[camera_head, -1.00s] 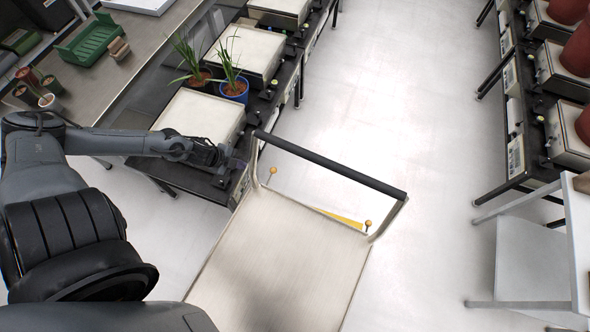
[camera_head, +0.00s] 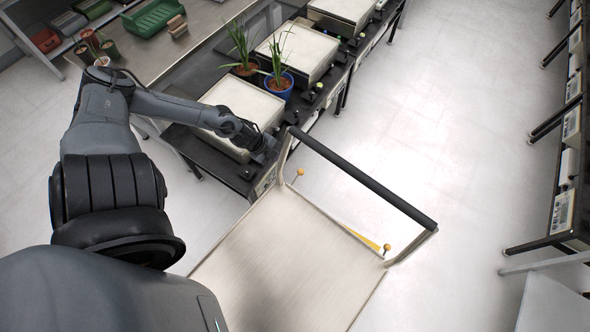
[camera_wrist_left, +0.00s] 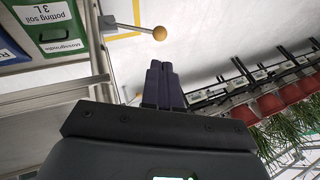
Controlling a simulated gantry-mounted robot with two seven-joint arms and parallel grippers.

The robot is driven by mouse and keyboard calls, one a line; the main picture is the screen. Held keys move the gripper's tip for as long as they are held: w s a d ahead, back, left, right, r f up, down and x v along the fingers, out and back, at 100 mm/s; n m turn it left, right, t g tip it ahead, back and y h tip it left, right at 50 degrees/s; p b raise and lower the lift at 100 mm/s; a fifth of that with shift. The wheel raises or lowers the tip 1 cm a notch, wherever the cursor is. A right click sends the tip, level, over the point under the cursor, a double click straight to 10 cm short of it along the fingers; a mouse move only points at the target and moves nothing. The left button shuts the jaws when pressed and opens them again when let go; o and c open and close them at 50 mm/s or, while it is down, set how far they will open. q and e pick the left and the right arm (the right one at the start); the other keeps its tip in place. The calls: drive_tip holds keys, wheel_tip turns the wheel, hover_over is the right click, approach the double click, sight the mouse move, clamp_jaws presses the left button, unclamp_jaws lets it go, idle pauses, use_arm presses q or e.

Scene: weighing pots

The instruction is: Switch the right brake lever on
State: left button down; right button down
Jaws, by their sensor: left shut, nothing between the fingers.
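Two brake levers with orange ball knobs stick out at the handle end of a cart (camera_head: 285,262). In the head view, the left lever (camera_head: 300,172) is by the handle's left post, and the right lever (camera_head: 387,247) is by its right post. My left gripper (camera_head: 266,153) is just left of the handle's left post, apart from the right lever. In the left wrist view its fingers (camera_wrist_left: 164,84) are shut and empty. One ball-knobbed lever (camera_wrist_left: 159,33) shows beyond the fingertips there; I cannot tell which one. My right gripper is not in view.
A dark handle bar (camera_head: 360,178) spans the cart's end. Left of it, a dark bench (camera_head: 240,172) holds scales and two potted plants (camera_head: 279,84). Open pale floor (camera_head: 430,130) lies right of the handle, with another bench (camera_head: 565,200) at the far right.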

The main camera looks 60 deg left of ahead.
use_arm(q)
drive_tip(key=b, duration=0.5)
approach(299, 171)
drive_tip(key=x, duration=0.5)
drive_tip(key=shift+f, duration=0.1)
drive_tip(key=shift+b+x, duration=0.3)
drive_tip(key=shift+x, duration=0.55)
drive_tip(key=shift+d, duration=0.1)
